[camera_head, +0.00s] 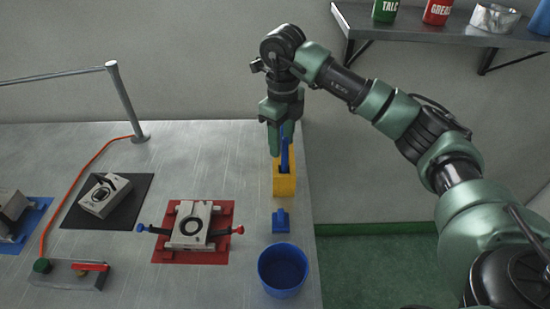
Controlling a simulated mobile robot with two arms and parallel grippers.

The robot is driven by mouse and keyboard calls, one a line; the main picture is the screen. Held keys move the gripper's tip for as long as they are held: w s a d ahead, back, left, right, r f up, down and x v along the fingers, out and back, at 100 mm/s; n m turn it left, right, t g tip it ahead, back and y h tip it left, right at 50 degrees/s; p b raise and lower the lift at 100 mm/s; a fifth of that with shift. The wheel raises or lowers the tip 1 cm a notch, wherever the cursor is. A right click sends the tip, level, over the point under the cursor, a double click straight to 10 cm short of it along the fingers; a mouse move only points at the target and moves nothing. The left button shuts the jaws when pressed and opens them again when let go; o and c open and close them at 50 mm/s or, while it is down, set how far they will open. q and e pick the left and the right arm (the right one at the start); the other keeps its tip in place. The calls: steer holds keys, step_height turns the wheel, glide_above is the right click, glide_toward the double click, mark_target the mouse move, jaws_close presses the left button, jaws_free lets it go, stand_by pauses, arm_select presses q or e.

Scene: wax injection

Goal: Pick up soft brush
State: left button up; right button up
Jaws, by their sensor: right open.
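A blue brush handle (285,158) stands upright in a yellow holder (285,182) near the table's right edge. I take it to be the soft brush; its bristles are hidden in the holder. My right gripper (280,145) points down over the holder, with its open green fingers at the upper part of the handle. I cannot tell whether the fingers touch the handle. My left gripper is not in view.
A small blue object (281,221) and a blue bowl (283,270) stand in front of the holder. A red mat (165,247) with a clamp fixture lies to the left, then a black mat (133,215). A wall shelf (420,32) holds several containers.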

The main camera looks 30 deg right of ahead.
mark_target(287, 152)
steer(key=s+f, duration=0.1)
steer(key=f+p, duration=0.1)
steer(key=shift+s+d+f+p, duration=0.3)
steer(key=shift+s+f, duration=0.05)
steer(key=f, duration=0.1)
steer(key=w+f, duration=0.1)
steer(key=shift+a+f, duration=0.15)
steer(key=shift+f, duration=0.15)
steer(key=shift+s+f, duration=0.1)
steer(key=shift+f, duration=0.2)
steer(key=shift+s, duration=0.1)
jaws_close()
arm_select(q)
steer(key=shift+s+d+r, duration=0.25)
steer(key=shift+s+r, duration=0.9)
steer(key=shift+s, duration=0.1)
arm_select(e)
steer(key=shift+r, duration=0.15)
